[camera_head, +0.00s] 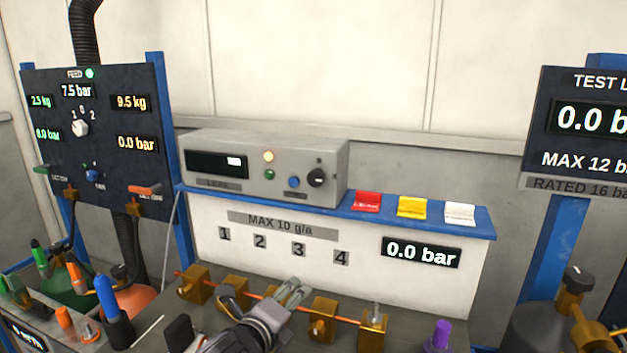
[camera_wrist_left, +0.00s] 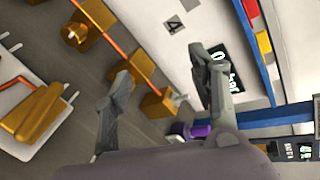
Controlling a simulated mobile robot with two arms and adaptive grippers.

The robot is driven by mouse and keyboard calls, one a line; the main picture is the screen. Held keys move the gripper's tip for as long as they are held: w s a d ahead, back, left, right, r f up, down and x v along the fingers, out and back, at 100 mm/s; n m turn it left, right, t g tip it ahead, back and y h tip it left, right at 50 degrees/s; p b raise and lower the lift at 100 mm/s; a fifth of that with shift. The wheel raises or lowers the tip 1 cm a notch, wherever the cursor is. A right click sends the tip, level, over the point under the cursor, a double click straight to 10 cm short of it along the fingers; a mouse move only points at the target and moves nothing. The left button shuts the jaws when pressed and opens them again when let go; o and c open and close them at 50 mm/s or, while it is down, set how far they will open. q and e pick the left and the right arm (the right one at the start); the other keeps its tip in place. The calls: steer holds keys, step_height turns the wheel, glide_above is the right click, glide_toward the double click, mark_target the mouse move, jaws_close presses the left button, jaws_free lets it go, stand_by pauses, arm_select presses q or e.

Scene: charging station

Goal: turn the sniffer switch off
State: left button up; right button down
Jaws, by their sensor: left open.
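A grey box (camera_head: 265,165), which appears to be the sniffer, stands on the blue shelf. Its front has a dark display (camera_head: 217,164), a lit amber lamp (camera_head: 268,156), green and blue buttons, and a black rotary knob (camera_head: 316,177) at the right end. I cannot read the knob's markings. My left gripper (camera_head: 294,292) is below and in front of the box, over the manifold, apart from the knob. It is open and empty between its fingers in the left wrist view (camera_wrist_left: 165,75). The box is not in the wrist view. My right gripper is not in view.
Brass valves (camera_head: 322,319) on an orange pipe line the bench under the gripper. A control panel (camera_head: 95,140) stands left. A purple-capped item (camera_head: 441,335) is at front right.

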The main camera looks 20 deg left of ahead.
arm_select(q)
steer(key=w+a+r+m+t, duration=0.1)
steer(key=w+r+m+t, duration=0.15)
steer(key=r+m, duration=0.4)
steer(key=w+a+r+m+t, duration=0.1)
steer(key=w+r+m+t, duration=0.2)
steer(key=r, duration=0.7)
steer(key=g+p, duration=0.1)
steer(key=p, duration=0.3)
glide_toward(314, 179)
steer(key=shift+m, duration=0.45)
steer(key=w, duration=0.9)
steer(key=shift+w+r, duration=0.1)
steer(key=shift+w, duration=0.2)
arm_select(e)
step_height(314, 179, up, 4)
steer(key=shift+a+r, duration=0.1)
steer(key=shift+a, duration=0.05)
arm_select(q)
steer(key=shift+c, duration=0.5)
steer(key=c, duration=1.1)
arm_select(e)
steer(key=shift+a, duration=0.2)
